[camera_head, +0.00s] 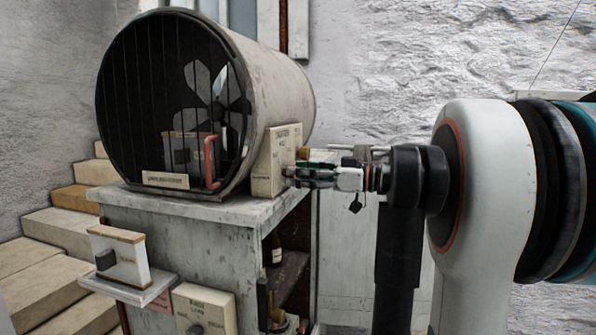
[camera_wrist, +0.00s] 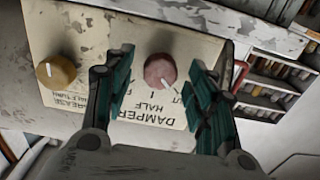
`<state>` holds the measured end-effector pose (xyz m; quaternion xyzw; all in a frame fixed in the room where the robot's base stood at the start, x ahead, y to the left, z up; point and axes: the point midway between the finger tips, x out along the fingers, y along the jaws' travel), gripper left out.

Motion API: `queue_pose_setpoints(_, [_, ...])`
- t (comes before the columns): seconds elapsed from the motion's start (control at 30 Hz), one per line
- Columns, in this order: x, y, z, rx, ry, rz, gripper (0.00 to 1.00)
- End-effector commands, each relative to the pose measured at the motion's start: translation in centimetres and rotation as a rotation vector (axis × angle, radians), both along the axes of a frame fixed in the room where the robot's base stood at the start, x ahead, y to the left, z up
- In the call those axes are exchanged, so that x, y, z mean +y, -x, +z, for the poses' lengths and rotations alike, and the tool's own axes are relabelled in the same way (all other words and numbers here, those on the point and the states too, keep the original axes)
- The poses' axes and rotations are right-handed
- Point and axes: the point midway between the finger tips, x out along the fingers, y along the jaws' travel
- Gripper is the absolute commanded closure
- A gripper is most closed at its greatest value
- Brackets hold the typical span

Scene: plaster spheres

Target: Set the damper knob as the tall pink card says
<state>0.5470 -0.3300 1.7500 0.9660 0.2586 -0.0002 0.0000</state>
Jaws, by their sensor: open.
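The damper knob (camera_wrist: 160,71) is round and pink-red, on a cream panel (camera_wrist: 100,30) with upside-down black lettering that includes DAMPER and HALF. Its pale pointer mark aims to the lower right in the wrist view. My gripper (camera_wrist: 161,84) is open, with one green-padded finger on each side of the knob; I cannot tell whether they touch it. In the head view my gripper (camera_head: 298,172) is at the right side of the cream control box (camera_head: 272,165), and the damper knob is not clearly visible. A small pinkish card (camera_head: 162,300) hangs under the shelf; its writing is unreadable.
A brass knob (camera_wrist: 55,71) sits left of the damper knob on the same panel. A large drum with a fan (camera_head: 280,90) stands on the worn cabinet (camera_head: 190,240). A small shelf (camera_head: 130,289) juts out at its front. Steps (camera_head: 60,232) rise at left.

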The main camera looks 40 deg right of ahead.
Motion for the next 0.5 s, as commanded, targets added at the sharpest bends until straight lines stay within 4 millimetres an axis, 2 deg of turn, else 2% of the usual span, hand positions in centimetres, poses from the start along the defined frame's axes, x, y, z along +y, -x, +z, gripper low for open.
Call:
queue_pose_setpoints(0.13, [0.54,-0.84,0.04,0.0,0.0,0.002,0.49])
queue_pose_setpoints(0.43, [0.59,-1.0,-0.02,0.0,0.0,0.0,0.49])
queue_pose_setpoints(0.47, [0.6,-0.99,-0.02,0.0,0.0,0.0,0.53])
queue_pose_setpoints(0.5, [0.6,-0.99,-0.02,0.0,0.0,0.0,0.62])
